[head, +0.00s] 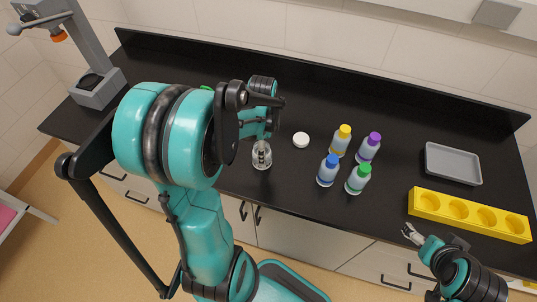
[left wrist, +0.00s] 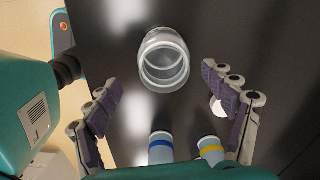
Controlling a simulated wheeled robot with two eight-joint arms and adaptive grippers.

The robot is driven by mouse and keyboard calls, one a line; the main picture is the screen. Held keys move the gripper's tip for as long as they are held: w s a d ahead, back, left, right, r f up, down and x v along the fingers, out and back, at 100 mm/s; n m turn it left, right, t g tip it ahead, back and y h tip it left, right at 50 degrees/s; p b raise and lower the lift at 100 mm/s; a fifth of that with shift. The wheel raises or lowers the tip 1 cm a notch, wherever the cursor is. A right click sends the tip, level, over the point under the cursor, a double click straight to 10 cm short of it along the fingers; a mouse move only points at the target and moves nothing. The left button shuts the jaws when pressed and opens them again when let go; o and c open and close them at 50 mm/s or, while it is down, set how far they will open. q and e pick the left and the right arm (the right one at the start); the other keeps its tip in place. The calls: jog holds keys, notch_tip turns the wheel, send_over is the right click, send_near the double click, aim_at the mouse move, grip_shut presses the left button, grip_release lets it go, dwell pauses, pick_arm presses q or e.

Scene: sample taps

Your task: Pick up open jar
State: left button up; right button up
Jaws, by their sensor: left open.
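The open jar (head: 262,160) is clear and stands upright on the black counter near its front edge. In the left wrist view the jar (left wrist: 164,62) shows its round open mouth, just beyond my fingertips. My left gripper (left wrist: 160,88) is open and empty, with its two fingers spread wider than the jar. In the head view the left gripper is beside the jar, largely hidden by my own arm. A white lid (head: 301,140) lies on the counter right of the jar. My right gripper (head: 411,235) hangs in front of the counter at the lower right, apart from everything; its jaws are too small to judge.
Bottles with yellow (head: 344,132), purple (head: 374,139), blue (head: 331,160) and green (head: 363,171) caps stand right of the lid. A yellow rack (head: 415,200) and a grey tray (head: 453,164) are farther right. A grey stand (head: 97,88) is at the left end.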

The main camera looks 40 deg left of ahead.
pick_arm(q)
jog(key=f, duration=0.2)
jog(key=f+b, duration=0.1)
jog(key=f, duration=0.1)
jog(key=a+f+b, duration=0.1)
jog(key=f, duration=0.1)
jog(key=shift+w+f, duration=0.15)
jog(key=shift+f, duration=0.05)
jog(key=shift+d, duration=0.1)
jog(key=c, duration=1.2)
